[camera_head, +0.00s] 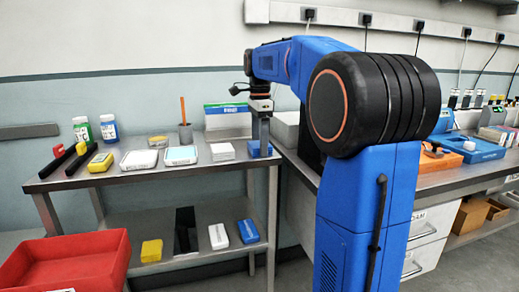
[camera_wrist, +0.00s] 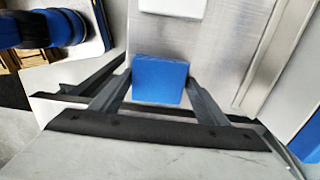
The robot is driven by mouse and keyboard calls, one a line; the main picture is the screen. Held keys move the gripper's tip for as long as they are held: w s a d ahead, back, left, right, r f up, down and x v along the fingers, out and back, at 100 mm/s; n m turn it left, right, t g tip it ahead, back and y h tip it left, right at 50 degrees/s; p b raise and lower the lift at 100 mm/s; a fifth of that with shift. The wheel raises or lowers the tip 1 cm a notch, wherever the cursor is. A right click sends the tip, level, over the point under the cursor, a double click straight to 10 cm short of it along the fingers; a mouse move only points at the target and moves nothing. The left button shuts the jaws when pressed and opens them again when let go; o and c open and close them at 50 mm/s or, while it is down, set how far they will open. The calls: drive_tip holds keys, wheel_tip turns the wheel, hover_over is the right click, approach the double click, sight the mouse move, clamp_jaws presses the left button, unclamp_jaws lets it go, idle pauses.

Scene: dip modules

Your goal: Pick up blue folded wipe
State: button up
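The blue folded wipe (camera_head: 260,150) is a small blue block at the right end of the steel table. My gripper (camera_head: 260,136) points straight down over it, with its fingers reaching down to it. In the wrist view the wipe (camera_wrist: 160,78) lies between the tips of my gripper (camera_wrist: 160,84), one finger along each side. No clear gap shows between fingers and wipe, but I cannot tell whether they press on it. The wipe appears at table height; its underside is hidden.
A white stack (camera_head: 222,151) lies just left of the wipe. Trays (camera_head: 181,155), bottles (camera_head: 109,128) and a pencil cup (camera_head: 185,134) stand further left. A blue-and-white box (camera_head: 227,117) is behind. A lower shelf (camera_head: 185,250) and red bin (camera_head: 65,262) are below.

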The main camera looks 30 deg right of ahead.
drive_tip(key=shift+r, duration=0.1)
drive_tip(key=shift+c, duration=0.4)
wheel_tip(320, 180, up, 10)
idle(0.3)
